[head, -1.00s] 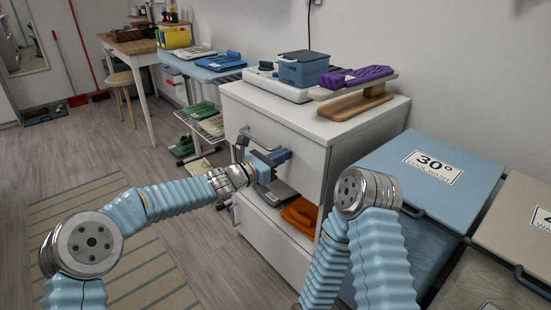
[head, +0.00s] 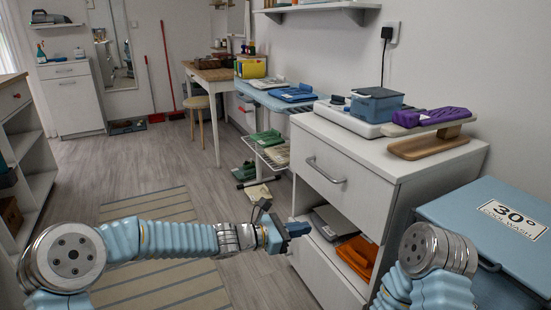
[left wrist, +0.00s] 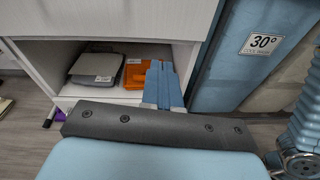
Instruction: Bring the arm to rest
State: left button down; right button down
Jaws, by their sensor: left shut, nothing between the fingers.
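My left arm reaches in from the left in the head view, and its left gripper (head: 297,229) is in front of the white cabinet (head: 337,208). Its blue fingers are together and hold nothing. In the left wrist view the shut fingers (left wrist: 162,85) point toward the cabinet's open lower compartment. My right arm shows only in part at the lower right of the head view; its gripper is out of frame.
The compartment holds a grey folded item (head: 333,223) and an orange one (head: 357,256). A blue-lidded bin (head: 470,215) marked 30° stands at the right.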

pick_arm(q)
jog(key=s+a+f+m+g+y, duration=0.1)
jog(key=s+a+f+m+y, duration=0.25)
jog(key=f, duration=0.45)
jog(key=s+a+f+m+g+y, duration=0.2)
jog(key=s+a+f, duration=0.25)
jog(key=f, duration=0.45)
jog(key=s+a+f+m+g+y, duration=0.1)
jog(key=s+a+f+m+y, duration=0.15)
jog(key=s+f, duration=0.4)
jog(key=s+a+f+m+y, duration=0.3)
jog(key=s+a+f+m, duration=0.7)
jog(key=s+a+f, duration=0.1)
jog(key=s+a, duration=0.1)
jog(key=s, duration=0.1)
jog(key=shift+s+a+m+g, duration=0.3)
jog(key=shift+s+m, duration=0.1)
